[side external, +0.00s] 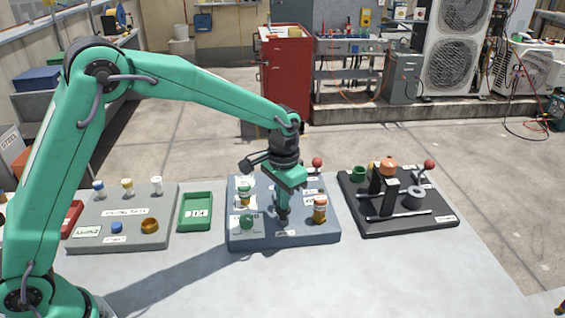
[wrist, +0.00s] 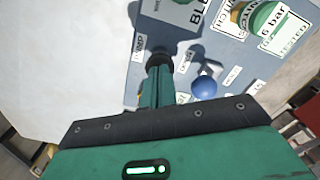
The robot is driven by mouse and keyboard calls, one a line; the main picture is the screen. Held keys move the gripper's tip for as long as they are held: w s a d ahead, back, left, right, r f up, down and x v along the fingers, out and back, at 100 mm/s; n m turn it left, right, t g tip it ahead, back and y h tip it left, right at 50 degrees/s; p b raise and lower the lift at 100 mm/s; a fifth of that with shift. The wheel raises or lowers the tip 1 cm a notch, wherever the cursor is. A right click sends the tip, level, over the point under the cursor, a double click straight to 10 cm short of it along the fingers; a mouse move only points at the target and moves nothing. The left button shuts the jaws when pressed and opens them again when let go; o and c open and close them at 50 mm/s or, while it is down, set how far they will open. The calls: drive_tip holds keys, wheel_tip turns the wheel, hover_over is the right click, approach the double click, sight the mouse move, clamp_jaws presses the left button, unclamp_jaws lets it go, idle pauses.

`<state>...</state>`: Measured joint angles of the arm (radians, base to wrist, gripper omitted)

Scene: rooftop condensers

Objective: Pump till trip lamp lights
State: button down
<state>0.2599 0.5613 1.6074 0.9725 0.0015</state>
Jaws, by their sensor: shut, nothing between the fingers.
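My gripper (side external: 283,215) is shut and empty, pointing down over the front middle of a blue-grey panel (side external: 258,238). In the wrist view, its dark tip (wrist: 160,60) is beside a small white label that seems to read "PUMP" (wrist: 139,45). I cannot tell whether the tip touches a button or the panel. A blue ball-shaped part (wrist: 204,88) sits right of the fingers in the wrist view. I cannot tell which part is the trip lamp, or whether any lamp is lit.
The panel also bears a green-capped gauge-like part (side external: 244,195), an amber cylinder (side external: 320,210) and a red ball knob (side external: 317,162). A green tray (side external: 196,228) and grey board (side external: 115,243) stand left. A black fixture (side external: 440,222) stands right. The front bench is clear.

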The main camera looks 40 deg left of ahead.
drive_tip(key=shift+f, duration=0.95)
drive_tip(key=shift+r, duration=1.9)
drive_tip(key=shift+f, duration=1.8)
drive_tip(key=shift+r, duration=1.8)
